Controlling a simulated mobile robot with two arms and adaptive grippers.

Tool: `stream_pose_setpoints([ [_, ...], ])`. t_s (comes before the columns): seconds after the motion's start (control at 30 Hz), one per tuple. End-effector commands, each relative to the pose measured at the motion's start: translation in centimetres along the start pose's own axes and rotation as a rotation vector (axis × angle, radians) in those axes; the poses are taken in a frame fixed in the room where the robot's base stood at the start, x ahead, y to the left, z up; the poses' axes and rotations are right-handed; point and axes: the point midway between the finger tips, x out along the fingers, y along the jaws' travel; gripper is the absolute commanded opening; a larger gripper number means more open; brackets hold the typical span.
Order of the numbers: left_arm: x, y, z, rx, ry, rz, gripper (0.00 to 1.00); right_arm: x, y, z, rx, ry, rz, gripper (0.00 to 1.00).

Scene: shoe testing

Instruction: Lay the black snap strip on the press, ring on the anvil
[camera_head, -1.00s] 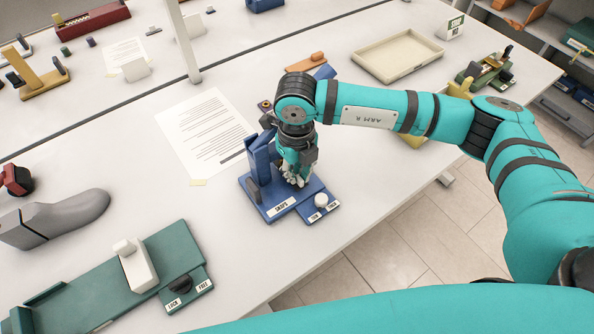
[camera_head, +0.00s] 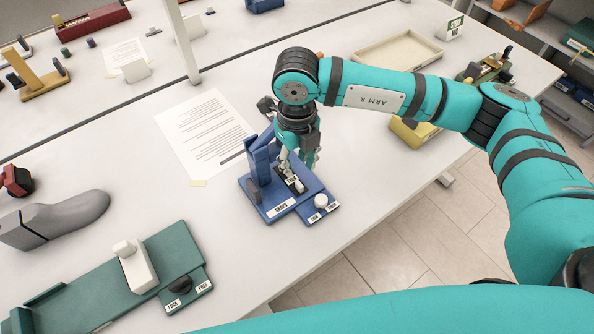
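The blue press (camera_head: 262,203), labelled SNAPS, stands near the front edge of the table, with an upright blue frame at its left. A small black strip (camera_head: 291,184) with white marks lies on its base, beside the upright. Whether its ring sits around the anvil is too small to tell. My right gripper (camera_head: 298,166) is just above the strip, pointing down, its fingers apart and seemingly clear of it. My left gripper is not in view.
A printed sheet (camera_head: 205,130) lies behind the press. A green fixture (camera_head: 95,290) and a grey shoe last (camera_head: 65,215) are at left. A beige tray (camera_head: 398,52) and a yellow block (camera_head: 412,133) are at right.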

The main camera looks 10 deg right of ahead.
Motion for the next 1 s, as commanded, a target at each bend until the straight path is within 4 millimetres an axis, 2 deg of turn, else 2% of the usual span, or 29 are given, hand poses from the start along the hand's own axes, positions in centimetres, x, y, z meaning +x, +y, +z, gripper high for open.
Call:
stream_pose_setpoints([
  [0.03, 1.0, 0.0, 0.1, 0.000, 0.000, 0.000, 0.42, -0.9, 0.0, 0.1, -0.002, -0.008, -0.001, 0.34],
  [0.2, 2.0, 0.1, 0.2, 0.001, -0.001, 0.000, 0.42, -4.7, 0.0, 0.2, -0.001, -0.009, -0.001, 0.34],
  [0.4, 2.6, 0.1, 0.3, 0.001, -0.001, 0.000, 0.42, -7.5, 0.0, 0.1, 0.000, -0.006, 0.000, 0.34],
  [0.6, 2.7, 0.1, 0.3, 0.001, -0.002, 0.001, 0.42, -8.3, 0.0, 0.1, 0.000, -0.004, 0.000, 0.34],
  [1.0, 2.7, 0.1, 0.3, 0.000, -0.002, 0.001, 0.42, -8.3, 0.0, 0.1, 0.000, -0.004, 0.001, 0.34],
])
